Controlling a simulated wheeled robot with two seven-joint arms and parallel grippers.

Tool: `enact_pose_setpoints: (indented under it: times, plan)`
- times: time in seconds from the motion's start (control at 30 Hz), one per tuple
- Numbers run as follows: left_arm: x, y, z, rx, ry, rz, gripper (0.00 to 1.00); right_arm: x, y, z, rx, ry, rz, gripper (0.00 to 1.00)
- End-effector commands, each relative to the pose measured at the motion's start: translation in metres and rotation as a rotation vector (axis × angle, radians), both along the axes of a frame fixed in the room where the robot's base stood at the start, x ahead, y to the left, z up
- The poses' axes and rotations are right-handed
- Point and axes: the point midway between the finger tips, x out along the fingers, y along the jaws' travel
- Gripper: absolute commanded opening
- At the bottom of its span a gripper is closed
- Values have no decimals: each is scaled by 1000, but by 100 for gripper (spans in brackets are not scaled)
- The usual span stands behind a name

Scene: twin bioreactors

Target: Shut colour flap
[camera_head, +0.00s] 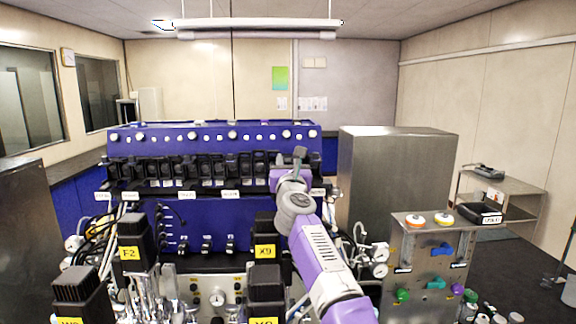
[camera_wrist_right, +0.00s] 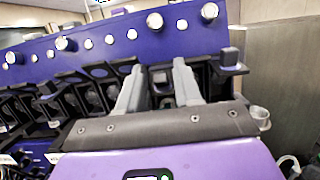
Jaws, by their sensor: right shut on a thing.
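A row of black pump heads with flaps (camera_head: 205,168) runs along the front of the blue bioreactor cabinet (camera_head: 225,142). No flap shows a colour or label that lets me tell which is the colour flap. My right gripper (camera_head: 298,158) is at the right end of this row, in front of the blue panel. In the right wrist view its two grey fingers (camera_wrist_right: 159,72) stand on either side of a dark part of the rightmost pump head (camera_wrist_right: 162,90). They are shut on this black flap, which they largely hide. My left gripper is not in view.
A steel cabinet (camera_head: 395,180) stands close to the right of my right gripper. Tall black-topped units (camera_head: 135,240) stand in front of the bioreactor. A steel panel (camera_head: 432,258) with coloured connectors is at the lower right.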

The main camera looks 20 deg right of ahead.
Motion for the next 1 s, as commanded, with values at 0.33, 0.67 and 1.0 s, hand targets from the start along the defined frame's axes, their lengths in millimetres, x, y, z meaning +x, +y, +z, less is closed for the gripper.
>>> enact_pose_setpoints:
  times: [0.33, 0.67, 1.0]
  plan:
    - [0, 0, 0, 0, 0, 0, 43, -1, 0, 1, 1, -1, -1, 43]
    - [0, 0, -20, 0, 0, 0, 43, -16, 4, -6, 2, -3, 1, 43]
    - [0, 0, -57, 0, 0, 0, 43, -55, 16, -17, 3, -3, 2, 43]
